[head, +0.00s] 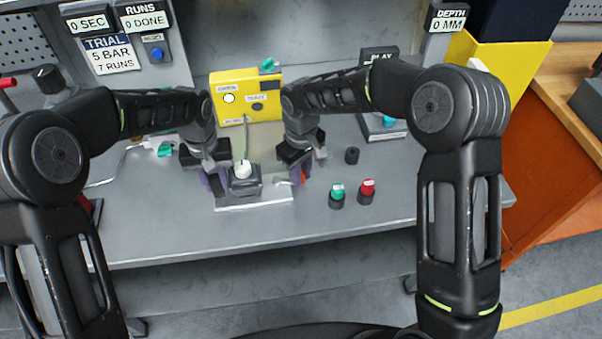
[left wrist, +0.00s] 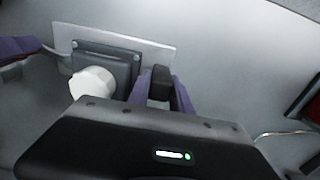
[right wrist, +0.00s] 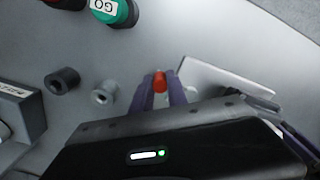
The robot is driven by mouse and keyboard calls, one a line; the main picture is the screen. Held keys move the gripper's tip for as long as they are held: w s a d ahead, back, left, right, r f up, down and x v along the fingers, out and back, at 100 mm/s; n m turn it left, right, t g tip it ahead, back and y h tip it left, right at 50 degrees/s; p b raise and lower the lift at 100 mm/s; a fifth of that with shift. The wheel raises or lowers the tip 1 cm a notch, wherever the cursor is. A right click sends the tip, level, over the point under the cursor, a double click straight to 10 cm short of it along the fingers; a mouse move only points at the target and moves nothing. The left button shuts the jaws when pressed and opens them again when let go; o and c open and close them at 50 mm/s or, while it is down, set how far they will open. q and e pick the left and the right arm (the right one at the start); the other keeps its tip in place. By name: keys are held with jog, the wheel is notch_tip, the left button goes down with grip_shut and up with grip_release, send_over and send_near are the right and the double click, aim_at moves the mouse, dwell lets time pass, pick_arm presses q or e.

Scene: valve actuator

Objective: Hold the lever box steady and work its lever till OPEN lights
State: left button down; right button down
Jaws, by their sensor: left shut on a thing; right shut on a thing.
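The lever box (head: 246,184) is a dark grey box with a white round knob (head: 243,169) on top, on a pale base plate (head: 255,205). It also shows in the left wrist view (left wrist: 113,60). My left gripper (head: 214,184) is shut on a dark block (left wrist: 160,82) at the box's side. My right gripper (head: 299,179) is shut on the red-tipped lever (right wrist: 159,80) on the other side. A yellow panel (head: 275,88) stands behind with two round lamps. The left lamp (head: 229,98), apparently labelled OPEN, looks bright white; the right one (head: 257,106) is dark.
A green button (head: 337,191), a red button (head: 368,187) and a small dark cylinder (head: 352,155) stand right of my right gripper. A dark stand (head: 380,125) is behind them. The bench front (head: 180,240) is clear.

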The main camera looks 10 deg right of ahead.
jog(key=c, duration=1.6)
grip_release()
notch_tip(320, 180, up, 12)
jog(key=shift+r, duration=0.1)
